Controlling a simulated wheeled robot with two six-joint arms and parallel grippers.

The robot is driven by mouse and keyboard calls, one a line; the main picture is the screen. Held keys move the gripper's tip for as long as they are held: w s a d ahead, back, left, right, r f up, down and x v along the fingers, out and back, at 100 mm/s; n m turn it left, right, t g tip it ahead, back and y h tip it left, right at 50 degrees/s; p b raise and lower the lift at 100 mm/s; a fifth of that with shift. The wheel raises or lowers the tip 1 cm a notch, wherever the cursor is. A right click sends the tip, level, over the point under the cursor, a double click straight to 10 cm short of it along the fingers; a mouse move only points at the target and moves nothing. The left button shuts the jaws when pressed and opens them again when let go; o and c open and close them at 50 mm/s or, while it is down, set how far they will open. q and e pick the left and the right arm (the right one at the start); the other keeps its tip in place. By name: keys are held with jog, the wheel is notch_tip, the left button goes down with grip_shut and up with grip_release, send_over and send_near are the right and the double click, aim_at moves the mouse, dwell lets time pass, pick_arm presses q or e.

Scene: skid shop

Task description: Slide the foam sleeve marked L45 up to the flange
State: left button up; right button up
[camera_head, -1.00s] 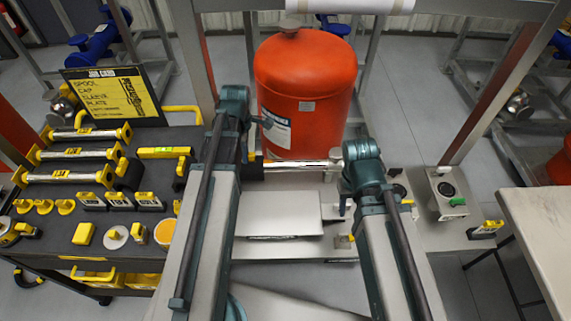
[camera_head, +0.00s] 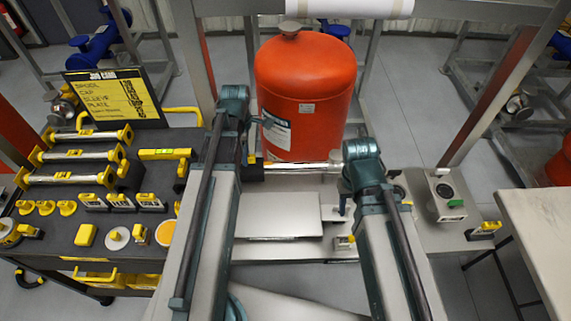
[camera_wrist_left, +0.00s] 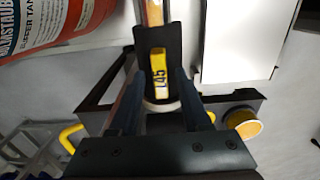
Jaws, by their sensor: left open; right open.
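The black foam sleeve (camera_wrist_left: 174,48) sits around a pale metal pipe (camera_head: 300,166) and carries a yellow tag (camera_wrist_left: 158,72) reading "L45". In the head view the sleeve (camera_head: 252,172) is at the pipe's left part, largely hidden by my left arm. My left gripper (camera_wrist_left: 158,84) is open, with a finger on each side of the sleeve; I cannot tell if they touch it. My right gripper (camera_head: 343,172) is open at the pipe's right part, its fingers mostly hidden. A pale ring (camera_wrist_left: 162,106) shows at the sleeve's near end; I cannot tell if it is the flange.
A red tank (camera_head: 306,95) stands close behind the pipe. A flat grey plate (camera_head: 278,215) lies in front of it. The dark bench (camera_head: 60,240) at left holds several yellow-ended spools, tagged parts and a job card (camera_head: 113,98). A control box (camera_head: 446,192) stands to the right.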

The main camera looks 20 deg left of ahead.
pick_arm(q)
jog(key=shift+r+p, duration=2.7)
jog(key=shift+r, duration=0.35)
jog(key=shift+d, duration=0.2)
jog(key=s+d+m, duration=0.5)
jog(key=d+m, duration=0.6)
jog(key=m, duration=0.1)
jog(key=s+d+f+m+y+b, duration=0.1)
jog(key=s+d+m, duration=0.5)
jog(key=d+m, duration=0.5)
jog(key=shift+m, duration=1)
